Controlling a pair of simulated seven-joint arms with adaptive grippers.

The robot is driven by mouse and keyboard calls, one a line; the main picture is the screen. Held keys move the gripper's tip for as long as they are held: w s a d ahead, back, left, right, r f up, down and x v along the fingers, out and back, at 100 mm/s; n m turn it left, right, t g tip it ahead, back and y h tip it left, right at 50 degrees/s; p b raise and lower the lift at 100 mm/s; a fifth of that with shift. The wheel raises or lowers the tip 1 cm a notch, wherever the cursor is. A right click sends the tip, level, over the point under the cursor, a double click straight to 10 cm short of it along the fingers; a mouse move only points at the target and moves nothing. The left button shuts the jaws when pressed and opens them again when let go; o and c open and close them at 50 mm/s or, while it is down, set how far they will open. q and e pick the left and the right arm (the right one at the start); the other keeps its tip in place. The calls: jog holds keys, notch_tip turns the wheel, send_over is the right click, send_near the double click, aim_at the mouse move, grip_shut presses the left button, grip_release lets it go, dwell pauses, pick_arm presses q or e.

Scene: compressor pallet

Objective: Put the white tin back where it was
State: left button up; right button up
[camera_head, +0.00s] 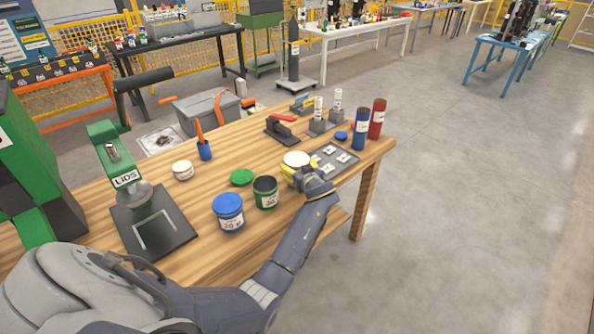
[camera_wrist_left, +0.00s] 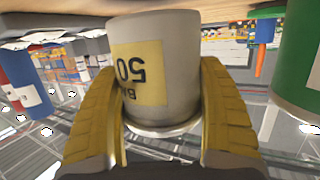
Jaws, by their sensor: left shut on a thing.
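The white tin (camera_head: 296,159) is near the right end of the wooden table, between the open green tin and the grey tray. My left gripper (camera_head: 299,171) is shut on it, with its yellow fingers on either side. In the left wrist view the white tin (camera_wrist_left: 178,50) with a yellow "50" label sits between both fingers (camera_wrist_left: 160,100); this view is upside down. The tin's base is close to the tabletop; whether it touches cannot be told. My right gripper is not in view.
Close by stand the open green tin (camera_head: 265,193), a blue-lidded tin (camera_head: 229,213), a green lid (camera_head: 241,177) and a grey tray (camera_head: 334,160). Blue (camera_head: 360,129) and red (camera_head: 377,119) cylinders stand behind. A white round container (camera_head: 183,170) and the lid press (camera_head: 127,178) are left.

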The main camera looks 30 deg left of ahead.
pick_arm(q)
jog(key=shift+f, duration=0.75)
jog(key=shift+f, duration=0.1)
jog(key=o, duration=1.4)
jog(key=shift+c, duration=0.2)
